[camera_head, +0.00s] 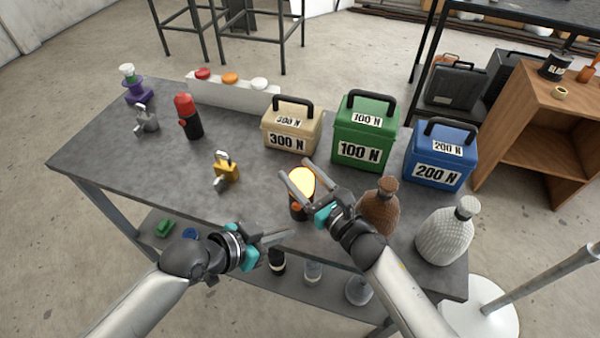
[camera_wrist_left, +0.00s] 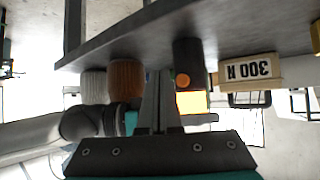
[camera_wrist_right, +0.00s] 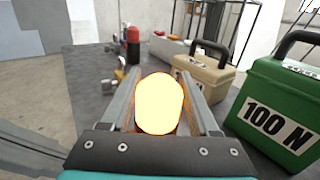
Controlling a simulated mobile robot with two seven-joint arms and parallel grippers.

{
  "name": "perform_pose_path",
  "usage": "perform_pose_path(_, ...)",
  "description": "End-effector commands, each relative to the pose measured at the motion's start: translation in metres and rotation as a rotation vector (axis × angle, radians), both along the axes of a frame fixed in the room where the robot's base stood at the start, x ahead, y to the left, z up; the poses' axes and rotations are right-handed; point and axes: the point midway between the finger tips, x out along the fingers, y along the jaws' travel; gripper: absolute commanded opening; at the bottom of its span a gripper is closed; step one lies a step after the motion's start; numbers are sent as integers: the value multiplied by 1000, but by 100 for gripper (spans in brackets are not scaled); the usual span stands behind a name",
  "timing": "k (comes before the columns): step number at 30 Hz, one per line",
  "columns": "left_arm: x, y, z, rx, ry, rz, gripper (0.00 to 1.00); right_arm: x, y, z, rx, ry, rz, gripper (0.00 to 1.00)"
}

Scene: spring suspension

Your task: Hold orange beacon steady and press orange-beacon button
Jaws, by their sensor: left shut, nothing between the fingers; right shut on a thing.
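The orange beacon is a dark cylinder with a brightly glowing yellow-orange dome (camera_head: 301,181). It stands upright near the table's front edge. My right gripper (camera_head: 297,170) is shut on it, one finger on each side; the right wrist view shows the glowing dome (camera_wrist_right: 160,104) between the fingers. The round orange button (camera_wrist_left: 182,80) is on the side of the dark body (camera_wrist_left: 190,55). My left gripper (camera_head: 285,235) is shut and empty, in front of the beacon. In the left wrist view its fingertips (camera_wrist_left: 160,73) are beside the button, seemingly apart from it.
A brown bottle (camera_head: 379,207) and a white bottle (camera_head: 446,232) stand right of my right gripper. Tan (camera_head: 293,129), green (camera_head: 363,136) and blue (camera_head: 440,157) weight boxes stand behind. A yellow clamp (camera_head: 227,171) and red beacon (camera_head: 188,116) are at left. The front-left tabletop is clear.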

Motion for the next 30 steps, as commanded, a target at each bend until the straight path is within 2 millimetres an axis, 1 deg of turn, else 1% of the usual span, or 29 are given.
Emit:
perform_pose_path(1, 8, -3, 1, -1, -3, 0, 0, 0, 0, -1, -1, 1, 0, 0)
perform_pose_path(3, 16, -5, 1, -1, -4, 0, 0, 0, 0, -1, -1, 1, 0, 0)
perform_pose_path(9, 30, -10, 0, 0, -1, -1, 0, 0, 0, -1, -1, 1, 0, 0)
perform_pose_path(15, 34, -11, 0, -1, 0, -1, 0, 0, 0, -1, -1, 1, 0, 0)
perform_pose_path(30, 34, -11, 0, -1, -1, 0, 0, 0, 0, -1, -1, 1, 0, 0)
